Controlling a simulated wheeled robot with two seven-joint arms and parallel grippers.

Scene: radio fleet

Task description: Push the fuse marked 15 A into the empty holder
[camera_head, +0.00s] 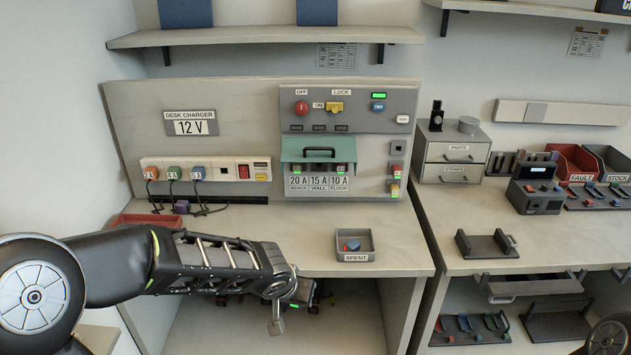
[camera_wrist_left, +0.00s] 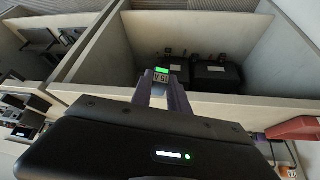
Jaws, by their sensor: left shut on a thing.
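In the left wrist view my left gripper (camera_wrist_left: 162,90) is shut on a small fuse (camera_wrist_left: 156,80) with a green top and a label that reads 15 A upside down. In the head view my left gripper (camera_head: 277,322) hangs low in front of the desk's front edge; the fuse cannot be made out there. The fuse panel (camera_head: 290,192) stands at the back of the desk, with holders labelled 20 A bench, 15 A wall (camera_head: 318,183) and 10 A floor. Its teal cover (camera_head: 305,145) partly hides the holder openings. My right gripper is not in view.
A spent tray (camera_head: 370,255) with a blue and a red piece stands near the desk's front edge. A charger strip (camera_head: 222,170) with cables is at the back left. A second bench (camera_head: 455,265) with drawers and bins is right. The desk before the panel is clear.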

